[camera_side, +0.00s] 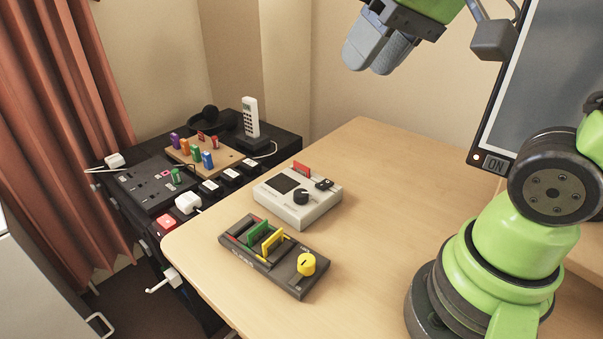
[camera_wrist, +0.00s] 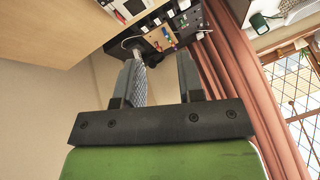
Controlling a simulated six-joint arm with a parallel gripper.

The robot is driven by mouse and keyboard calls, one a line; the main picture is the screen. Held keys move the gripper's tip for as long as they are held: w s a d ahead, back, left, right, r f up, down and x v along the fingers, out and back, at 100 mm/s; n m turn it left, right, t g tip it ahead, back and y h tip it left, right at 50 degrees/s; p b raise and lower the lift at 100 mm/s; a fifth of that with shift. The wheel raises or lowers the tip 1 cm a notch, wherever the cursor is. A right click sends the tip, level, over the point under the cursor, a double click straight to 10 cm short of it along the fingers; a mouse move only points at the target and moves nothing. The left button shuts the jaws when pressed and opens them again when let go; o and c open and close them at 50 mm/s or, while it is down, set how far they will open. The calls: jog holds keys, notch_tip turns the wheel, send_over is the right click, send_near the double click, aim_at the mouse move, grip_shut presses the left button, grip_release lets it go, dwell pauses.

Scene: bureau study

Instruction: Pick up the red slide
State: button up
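A small red slide (camera_side: 301,169) stands upright at the back edge of a light grey device with a black dial (camera_side: 325,202) on the wooden desk. A black holder (camera_side: 298,284) in front of it carries an upright green slide (camera_side: 259,236), a yellow slide (camera_side: 272,243) and a yellow knob (camera_side: 306,264). My gripper (camera_side: 371,61) is high above the desk, up and to the right of the red slide and well apart from it. In the wrist view its two fingers (camera_wrist: 160,65) are spread with nothing between them.
A black side cabinet (camera_side: 285,151) at the left bears a wooden rack of coloured pegs (camera_side: 232,161), a cordless phone (camera_side: 250,117), headphones and a socket panel. A screen (camera_side: 548,75) stands at the right. The desk (camera_side: 375,165) right of the devices is clear.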

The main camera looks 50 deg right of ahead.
jog(key=w+d+f+n+g, duration=0.1)
jog(key=w+d+f+g, duration=0.15)
jog(key=w, duration=0.65)
jog(key=n+g+h, duration=0.1)
jog(key=n+g, duration=0.1)
jog(key=g, duration=0.1)
send_over(301, 173)
notch_tip(301, 173, down, 21)
jog(key=shift+w+a, duration=0.1)
jog(key=shift+w, duration=0.05)
jog(key=f, duration=0.5)
jog(key=shift+s+d+f, duration=0.2)
jog(key=shift+s+f, duration=0.15)
jog(key=shift+c, duration=0.2)
grip_shut()
